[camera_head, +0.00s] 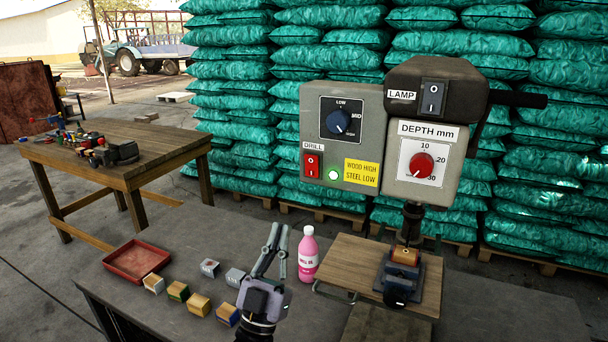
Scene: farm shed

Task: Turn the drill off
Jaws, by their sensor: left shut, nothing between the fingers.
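The drill press stands at the right of the bench, with a grey control box (365,105) on its left side. The red drill switch (311,166), marked I and O, sits under the DRILL label. A green light (333,174) beside it is lit. A blue speed knob (341,122) is above. The drill head (455,80) carries a black lamp switch (432,98) and a red depth knob (421,165). My left gripper (277,228) is shut and empty, pointing up, below and left of the drill switch and apart from it. My right gripper is not in view.
A pink bottle (308,255) stands just right of my left gripper. Several small blocks (199,304) and a red tray (137,261) lie on the bench to the left. A vise (398,275) holds a block on the wooden drill table (345,262). Green sacks are stacked behind.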

